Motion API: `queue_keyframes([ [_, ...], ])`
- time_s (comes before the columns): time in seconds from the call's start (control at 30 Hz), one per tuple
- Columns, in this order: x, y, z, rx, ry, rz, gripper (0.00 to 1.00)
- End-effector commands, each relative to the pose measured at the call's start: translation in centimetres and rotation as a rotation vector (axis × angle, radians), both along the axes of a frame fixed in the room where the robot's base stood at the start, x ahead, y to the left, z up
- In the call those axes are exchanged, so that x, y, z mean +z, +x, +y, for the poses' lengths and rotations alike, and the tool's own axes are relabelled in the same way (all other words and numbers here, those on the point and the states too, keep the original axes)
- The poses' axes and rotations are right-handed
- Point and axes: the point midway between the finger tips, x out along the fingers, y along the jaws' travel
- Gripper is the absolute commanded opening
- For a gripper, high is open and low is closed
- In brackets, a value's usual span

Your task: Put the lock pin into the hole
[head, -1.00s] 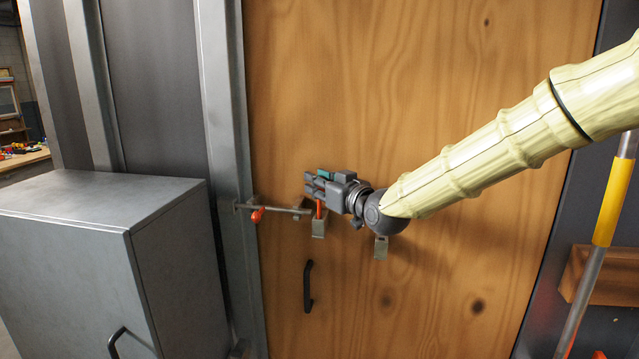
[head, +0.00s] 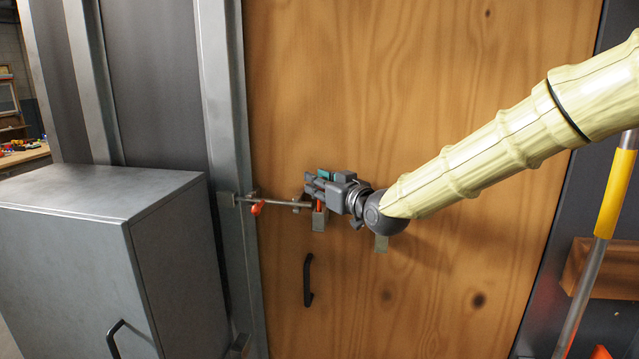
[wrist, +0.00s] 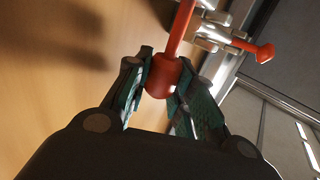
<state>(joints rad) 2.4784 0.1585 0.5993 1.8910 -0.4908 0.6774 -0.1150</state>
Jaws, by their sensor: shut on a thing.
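The red lock pin (wrist: 163,78) is upright between the two fingers in the wrist view, its rounded end in my gripper (wrist: 160,95). Its shaft runs away from the fingers toward a metal fitting (wrist: 205,30). A metal bolt bar (head: 285,204) with a red handle (head: 257,208) reaches toward this place. The hole itself is hidden, so I cannot tell how deep the pin sits.
A wooden door (head: 430,100) with a black handle (head: 308,281) is behind my gripper. A grey cabinet (head: 95,240) stands at the left beside the metal door frame (head: 225,130). A yellow-gripped pole (head: 610,200) leans at the right.

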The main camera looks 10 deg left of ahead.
Motion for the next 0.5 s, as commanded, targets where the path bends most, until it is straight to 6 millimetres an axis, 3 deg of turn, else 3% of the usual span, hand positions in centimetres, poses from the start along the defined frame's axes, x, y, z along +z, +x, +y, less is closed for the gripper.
queue_keyframes([
  [0.5,-1.04,-0.01,0.01,0.0,0.0,0.0,0.0],
])
